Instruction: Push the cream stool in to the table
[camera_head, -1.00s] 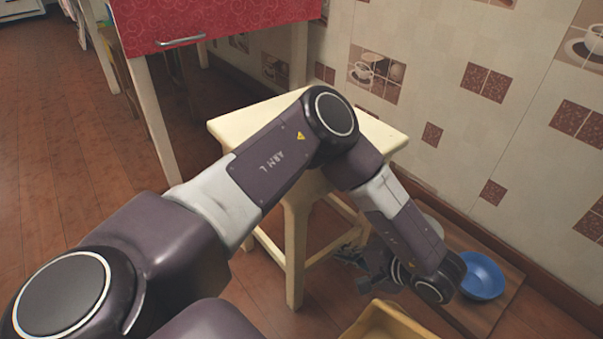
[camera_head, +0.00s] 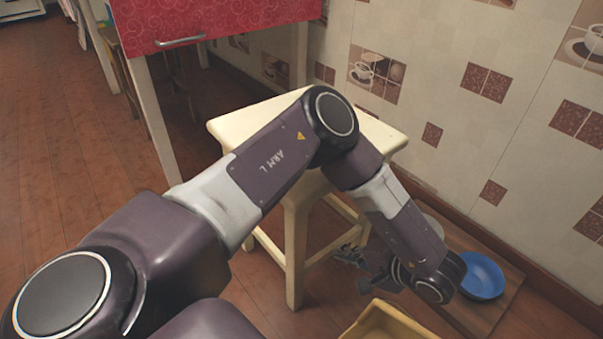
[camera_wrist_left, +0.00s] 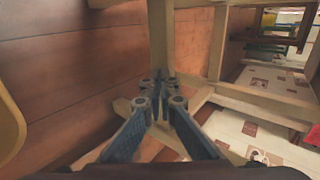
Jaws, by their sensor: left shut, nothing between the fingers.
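My left gripper (camera_head: 350,254) is low, beside the stool's legs on the right, shut and empty. In the left wrist view its closed fingers (camera_wrist_left: 158,88) point at a cream stool leg (camera_wrist_left: 161,38), with rungs beyond. I cannot tell whether the fingertips touch the leg. My right gripper is not in view.
A blue bowl (camera_head: 482,277) sits on a brown mat (camera_head: 508,296) by the tiled wall (camera_head: 430,90). A yellow container (camera_head: 385,323) stands at the bottom, near my gripper. The table has a front leg (camera_head: 158,130). The wooden floor at left is clear.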

